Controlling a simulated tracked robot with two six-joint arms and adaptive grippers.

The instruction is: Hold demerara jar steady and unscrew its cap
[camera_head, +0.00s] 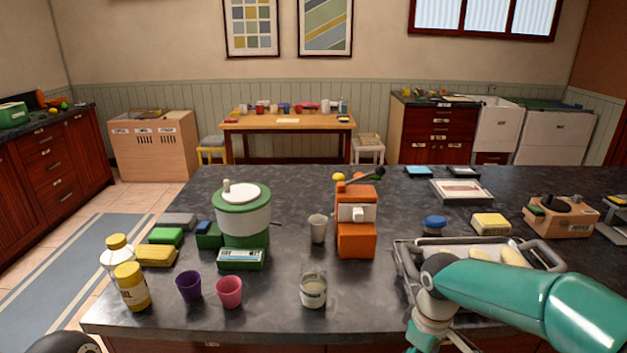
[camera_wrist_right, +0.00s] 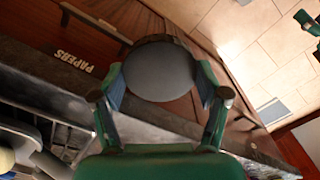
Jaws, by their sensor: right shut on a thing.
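My right gripper (camera_wrist_right: 161,84) is shut on a round thing with a flat grey top and a dark rim (camera_wrist_right: 160,66). Its green fingers press on both sides of it in the right wrist view. It may be the demerara jar or its cap, but no label shows and its lower part is hidden. The thing is in front of the counter's front edge, over the drawers and floor. My left gripper is not in view. I cannot identify a demerara jar on the counter.
The dark counter (camera_head: 400,290) holds a glass jar (camera_head: 313,291), purple (camera_head: 189,286) and pink (camera_head: 229,292) cups, and yellow-capped bottles (camera_head: 131,286). A green-and-white machine (camera_head: 243,222) and orange grinder (camera_head: 356,228) stand behind. A metal tray (camera_head: 403,262) lies by my right arm.

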